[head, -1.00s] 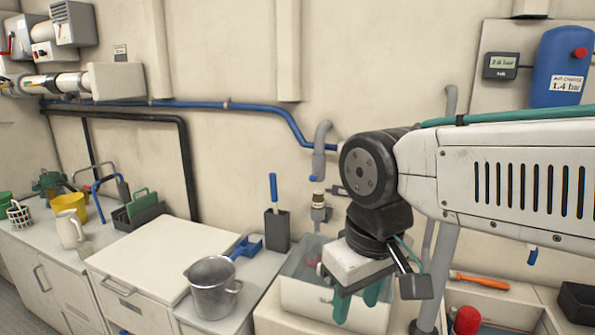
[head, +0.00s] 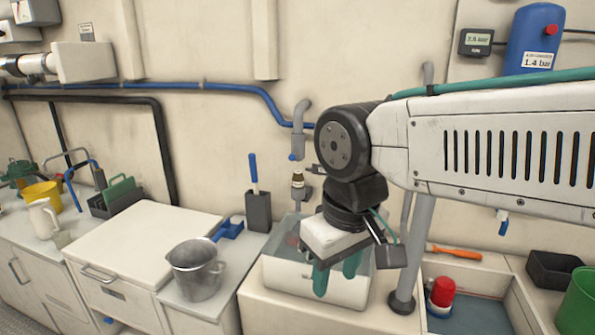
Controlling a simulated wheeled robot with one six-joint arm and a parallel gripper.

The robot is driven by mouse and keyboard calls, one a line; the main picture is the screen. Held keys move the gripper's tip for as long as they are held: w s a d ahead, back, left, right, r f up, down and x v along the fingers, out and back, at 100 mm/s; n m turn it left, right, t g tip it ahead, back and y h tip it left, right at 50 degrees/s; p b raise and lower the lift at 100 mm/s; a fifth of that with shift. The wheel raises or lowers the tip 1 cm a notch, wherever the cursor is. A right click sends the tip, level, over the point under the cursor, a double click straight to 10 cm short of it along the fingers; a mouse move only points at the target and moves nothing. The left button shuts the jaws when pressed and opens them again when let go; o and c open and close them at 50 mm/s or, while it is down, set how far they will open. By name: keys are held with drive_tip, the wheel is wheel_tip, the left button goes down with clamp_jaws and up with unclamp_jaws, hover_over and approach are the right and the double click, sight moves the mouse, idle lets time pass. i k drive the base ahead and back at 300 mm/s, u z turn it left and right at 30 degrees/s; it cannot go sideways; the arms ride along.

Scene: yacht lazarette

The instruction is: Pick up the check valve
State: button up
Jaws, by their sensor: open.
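My gripper (head: 336,274) points down with its teal fingers apart, over the front of a white sink-like basin (head: 330,291) with water-like, see-through upper part. Nothing shows between the fingers. I cannot pick out the check valve with certainty. A small reddish thing (head: 292,240) shows at the basin's back left, left of my gripper, blurred by the see-through surface. A brass-brown fitting with a pale top (head: 298,181) stands on a grey pipe by the wall behind the basin. The gripper body hides part of the basin.
A metal pot (head: 195,272) and a blue-handled tool in a dark holder (head: 258,211) stand left of the basin. A grey post (head: 412,262) rises close on the right. Farther right are a red-capped container (head: 440,292), an orange-handled tool (head: 457,252) and a green bin (head: 580,303).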

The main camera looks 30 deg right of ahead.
sight(299, 180)
drive_tip(key=u, duration=1.8)
drive_tip(key=i, duration=1.85)
drive_tip(key=z, duration=3.5)
drive_tip(key=i, duration=0.55)
drive_tip(key=z, duration=0.05)
